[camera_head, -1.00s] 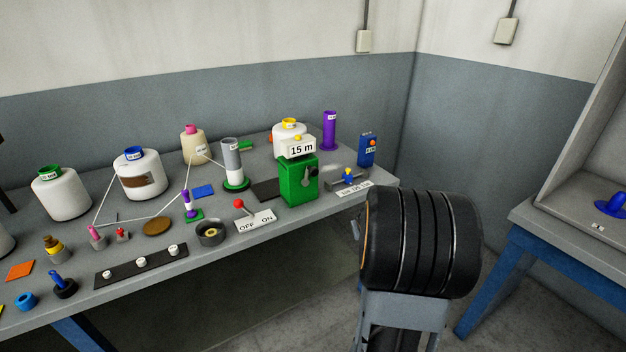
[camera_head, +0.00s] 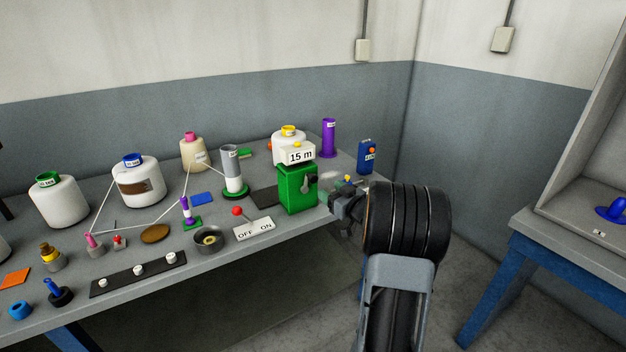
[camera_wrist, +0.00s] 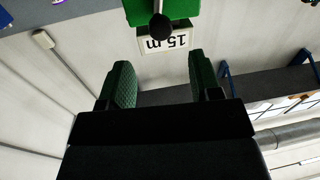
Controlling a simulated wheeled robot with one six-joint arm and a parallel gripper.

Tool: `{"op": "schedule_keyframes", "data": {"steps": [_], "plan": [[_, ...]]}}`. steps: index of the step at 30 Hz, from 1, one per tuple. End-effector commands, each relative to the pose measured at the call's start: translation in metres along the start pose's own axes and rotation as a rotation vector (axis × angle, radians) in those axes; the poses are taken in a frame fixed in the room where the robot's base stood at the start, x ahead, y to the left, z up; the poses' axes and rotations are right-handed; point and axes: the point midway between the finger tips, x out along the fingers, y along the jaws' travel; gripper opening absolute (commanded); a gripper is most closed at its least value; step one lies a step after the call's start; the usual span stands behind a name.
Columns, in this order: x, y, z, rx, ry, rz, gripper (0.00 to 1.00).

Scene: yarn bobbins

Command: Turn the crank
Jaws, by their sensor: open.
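The green meter box (camera_head: 294,190) stands near the right end of the table, with a "15 m" sign (camera_head: 301,155) on top. The small grey crank (camera_head: 309,182) is on its right-hand face. In the wrist view the box (camera_wrist: 190,12) shows upside down at the top edge, and the crank's dark round knob (camera_wrist: 160,27) overlaps the sign (camera_wrist: 176,42). My gripper (camera_head: 338,205) is just right of the box at the table's edge. In the wrist view its green-padded fingers (camera_wrist: 162,78) are spread and empty, with the knob beyond them, roughly centred between them.
A red-knobbed OFF/ON lever (camera_head: 238,212) stands left of the box. A blue device (camera_head: 366,156) and a purple tube (camera_head: 328,138) stand behind it. White thread runs between bobbins farther left. Another blue-legged table (camera_head: 530,225) is at the right.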

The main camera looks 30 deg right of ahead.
Motion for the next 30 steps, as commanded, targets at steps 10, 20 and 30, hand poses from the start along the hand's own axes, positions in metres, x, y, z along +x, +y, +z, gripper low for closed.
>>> {"op": "schedule_keyframes", "data": {"steps": [10, 20, 30], "plan": [[0.064, -0.001, 0.0, 0.0, -0.001, -0.002, 0.58], [0.091, 0.0, 0.0, -0.001, -0.001, 0.002, 0.58], [0.093, 0.0, 0.0, 0.0, -0.001, 0.002, 0.58]]}}
